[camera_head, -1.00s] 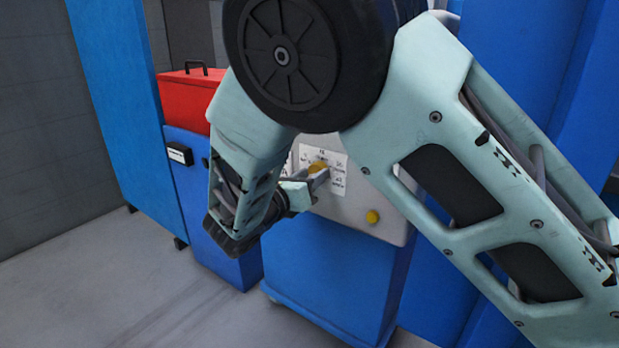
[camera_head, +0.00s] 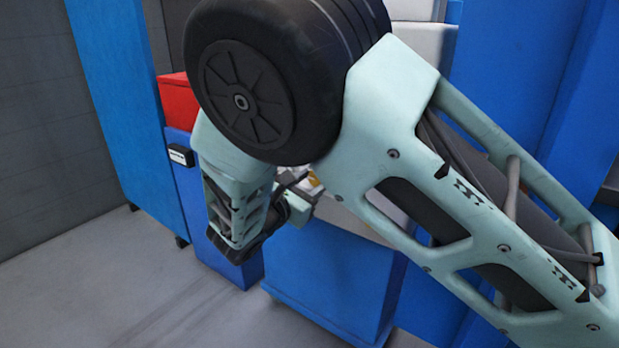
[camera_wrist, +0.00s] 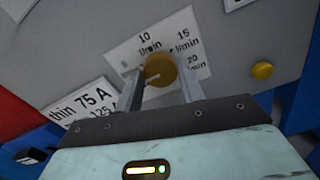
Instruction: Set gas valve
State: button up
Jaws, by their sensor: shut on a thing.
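The gas valve is a round yellow knob (camera_wrist: 160,70) on a grey panel (camera_wrist: 80,35).
A smaller yellow button (camera_wrist: 262,70) sits to the right of the knob. Another label (camera_wrist: 90,103) reads 75 A and 125 A. In the head view, a blue cabinet (camera_head: 325,280) stands below the panel, and a red box (camera_head: 176,100) is at left. Grey floor (camera_head: 110,290) is clear at front left.

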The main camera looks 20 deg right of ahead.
jog(key=m+p, duration=0.1)
jog(key=m, duration=0.3)
jog(key=shift+m, duration=0.3)
jog(key=m, duration=0.4)
jog(key=shift+f+m, duration=0.1)
jog(key=shift+m, duration=0.2)
jog(key=m, duration=0.4)
jog(key=shift+s+b, duration=0.1)
jog(key=shift+b, duration=0.25)
jog(key=shift+f+m+b, duration=0.1)
jog(key=shift+m+b, duration=0.4)
jog(key=shift+m, duration=1.9)
jog(key=o, duration=1)
jog(key=shift+c, duration=0.2)
jog(key=p+v, duration=0.4)
jog(key=v, duration=1.3)
jog(key=shift+a, duration=0.15)
